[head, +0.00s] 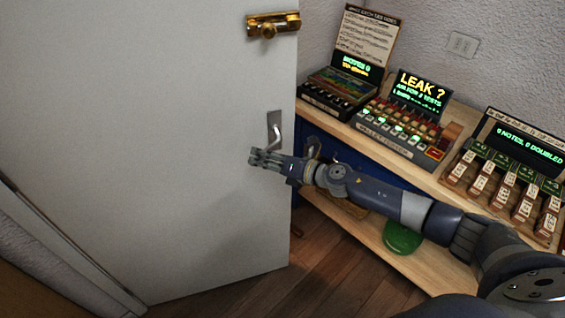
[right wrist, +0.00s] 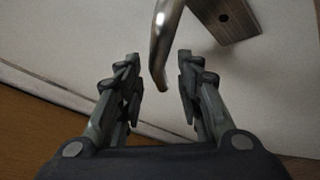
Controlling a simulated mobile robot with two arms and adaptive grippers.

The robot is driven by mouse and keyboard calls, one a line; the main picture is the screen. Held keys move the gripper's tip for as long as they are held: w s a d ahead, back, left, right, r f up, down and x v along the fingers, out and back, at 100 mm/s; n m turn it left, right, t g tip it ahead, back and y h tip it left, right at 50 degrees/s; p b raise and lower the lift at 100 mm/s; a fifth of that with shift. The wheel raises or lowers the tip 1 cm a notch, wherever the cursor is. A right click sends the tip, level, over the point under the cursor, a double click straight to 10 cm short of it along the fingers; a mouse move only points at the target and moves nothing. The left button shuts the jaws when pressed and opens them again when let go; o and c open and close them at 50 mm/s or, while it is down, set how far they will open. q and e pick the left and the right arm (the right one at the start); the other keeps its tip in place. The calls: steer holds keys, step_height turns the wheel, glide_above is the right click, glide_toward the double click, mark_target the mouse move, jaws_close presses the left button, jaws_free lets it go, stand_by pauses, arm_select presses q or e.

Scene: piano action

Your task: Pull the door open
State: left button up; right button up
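The white door (head: 150,130) fills the left of the head view. A metal lever handle (head: 273,130) sits near its right edge. My right gripper (head: 256,157) is just below the handle, close to the door face. In the right wrist view my right gripper (right wrist: 160,75) is open, and the curved end of the lever handle (right wrist: 161,50) hangs between its two fingers. I see a gap on both sides, so the fingers are not closed on it. My left gripper is not in view.
A brass latch (head: 272,24) is on the door above the handle. Right of the door, a wooden bench (head: 450,193) carries several lit game-like machines, with a green round object (head: 402,238) below. My right arm extends in front of it. Wooden floor (head: 330,275) shows beside the door.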

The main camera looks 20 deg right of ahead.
steer(key=v, duration=1)
steer(key=shift+s+d, duration=0.2)
